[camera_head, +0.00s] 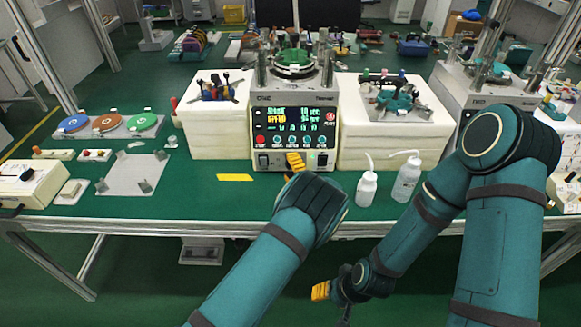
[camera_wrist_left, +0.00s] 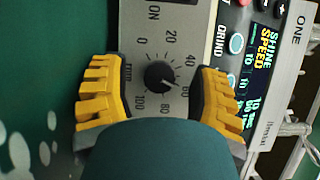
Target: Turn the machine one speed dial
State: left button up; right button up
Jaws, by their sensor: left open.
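Machine one (camera_head: 296,110) stands at the back middle of the green bench, with a lit display and a row of buttons on its front. Its speed dial (camera_wrist_left: 160,78) is a black round knob on a grey plate with a scale up to 100, seen in the left wrist view. In the head view my left gripper hides it. My left gripper (camera_head: 295,162) is at the machine's lower front. In the left wrist view its yellow fingers (camera_wrist_left: 160,88) are apart, one on each side of the dial, with gaps. My right gripper (camera_head: 320,291) hangs low before the bench, mostly hidden.
Two white bottles (camera_head: 367,189) (camera_head: 407,178) stand right of my left gripper. White blocks with fixtures (camera_head: 213,130) (camera_head: 392,140) flank the machine. A yellow strip (camera_head: 235,178) lies on the bench. Coloured discs (camera_head: 108,123) lie at the left.

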pick_arm(q)
jog(key=v, duration=1.2)
jog(key=shift+f, duration=0.1)
